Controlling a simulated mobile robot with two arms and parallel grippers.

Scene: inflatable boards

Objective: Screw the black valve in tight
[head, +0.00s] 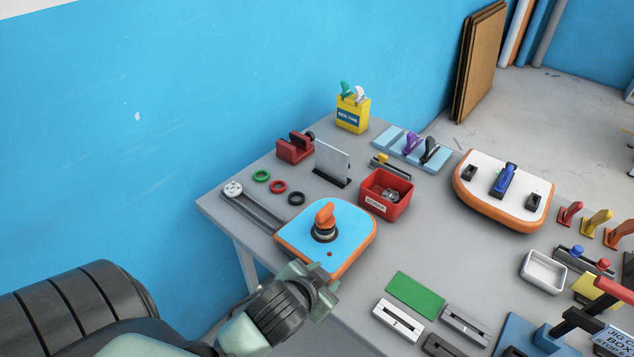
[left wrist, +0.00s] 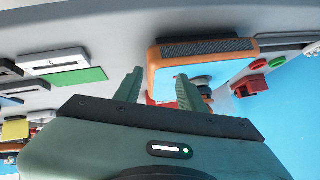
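A black round valve (head: 324,234) sits on the blue top of an orange-edged board (head: 290,236) near the table's left side. An orange handle-like piece (head: 325,214) stands upright on it. Whether the valve is fully seated I cannot tell. My left gripper (head: 325,281) is at the board's near edge, short of the valve. In the left wrist view my left gripper (left wrist: 159,86) is open with nothing between its fingers. The board's orange edge (left wrist: 158,77) shows ahead, and one finger partly hides the valve area. My right gripper is not in view.
A red bin (head: 386,207) stands right of the board, and a grey upright plate (head: 332,163) behind it. Green, red and black rings (head: 296,198) lie to the left rear. A green pad (head: 414,295) lies front right. A white-topped board (head: 482,188) is farther right.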

